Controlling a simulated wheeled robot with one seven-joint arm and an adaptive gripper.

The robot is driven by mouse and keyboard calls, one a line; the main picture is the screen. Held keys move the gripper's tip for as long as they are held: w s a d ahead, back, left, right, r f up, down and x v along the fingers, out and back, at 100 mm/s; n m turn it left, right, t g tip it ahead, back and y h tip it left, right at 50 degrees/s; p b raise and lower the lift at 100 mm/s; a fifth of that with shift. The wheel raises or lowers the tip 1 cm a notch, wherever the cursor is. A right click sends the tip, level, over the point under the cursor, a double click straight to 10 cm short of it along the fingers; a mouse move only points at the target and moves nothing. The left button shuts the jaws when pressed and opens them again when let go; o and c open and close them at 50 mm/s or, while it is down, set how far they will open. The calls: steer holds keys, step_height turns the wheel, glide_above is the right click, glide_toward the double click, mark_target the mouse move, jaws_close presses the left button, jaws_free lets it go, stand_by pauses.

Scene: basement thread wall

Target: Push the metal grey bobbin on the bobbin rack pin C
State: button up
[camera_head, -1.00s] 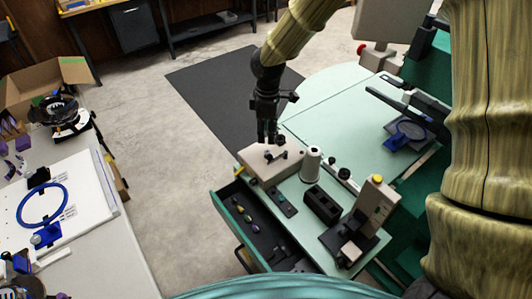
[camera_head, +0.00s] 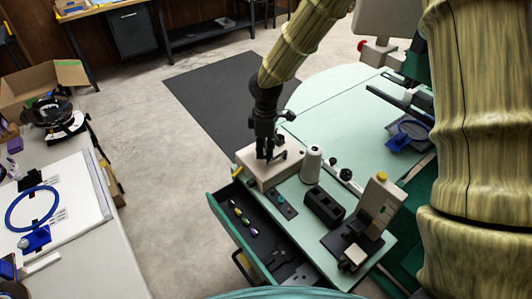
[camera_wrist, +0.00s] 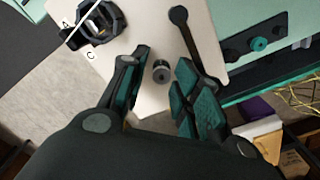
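A pale beige block (camera_head: 270,175) lies on the mint-green table, and my gripper (camera_head: 265,152) is low over it in the head view. In the wrist view the block (camera_wrist: 185,25) carries printed labels A and C near its left edge. A small grey round piece (camera_wrist: 161,72), which looks like the metal grey bobbin, is on the block between my gripper's fingers (camera_wrist: 162,66). The fingers are open, with a gap on both sides of it. Whether it sits on a pin, and how far down, cannot be told.
A dark ring-shaped part (camera_wrist: 100,20) and a dark lever (camera_wrist: 186,30) lie near the fingers. A white thread cone (camera_head: 311,163), a black box (camera_head: 323,206) and a small machine (camera_head: 368,222) stand to the right. An open drawer (camera_head: 232,228) juts out at the front left.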

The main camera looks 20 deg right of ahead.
steer(key=shift+s, duration=0.15)
jaws_close()
steer(key=shift+r, duration=0.2)
steer(key=shift+r+p, duration=1.5)
steer(key=shift+p, duration=0.2)
steer(key=shift+r, duration=0.1)
